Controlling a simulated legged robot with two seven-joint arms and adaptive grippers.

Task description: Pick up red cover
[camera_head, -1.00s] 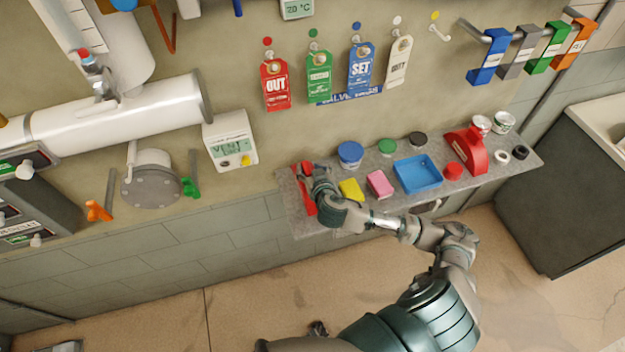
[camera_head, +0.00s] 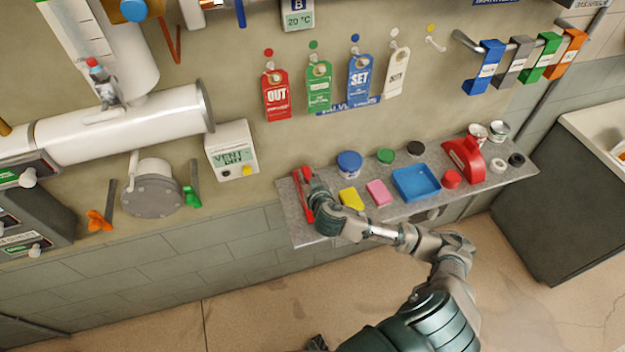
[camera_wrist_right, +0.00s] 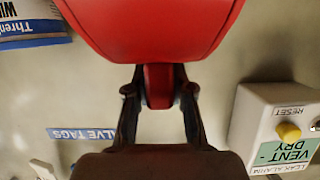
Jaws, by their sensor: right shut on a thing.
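A long red piece, which I take for the red cover (camera_head: 302,197), is at the left end of the grey wall shelf (camera_head: 310,235). My right gripper (camera_head: 311,183) is at its upper part, partly hiding it. In the right wrist view, the gripper (camera_wrist_right: 160,90) is shut on a narrow red stem of the cover, one finger on each side. The cover's wide rounded body (camera_wrist_right: 150,28) is beyond the fingertips. I cannot tell whether the cover touches the shelf. My left gripper is not in view.
On the shelf are a yellow block (camera_head: 351,199), a pink block (camera_head: 379,192), a blue tray (camera_head: 417,182), a red hooded piece (camera_head: 463,160), and several lids and cans.

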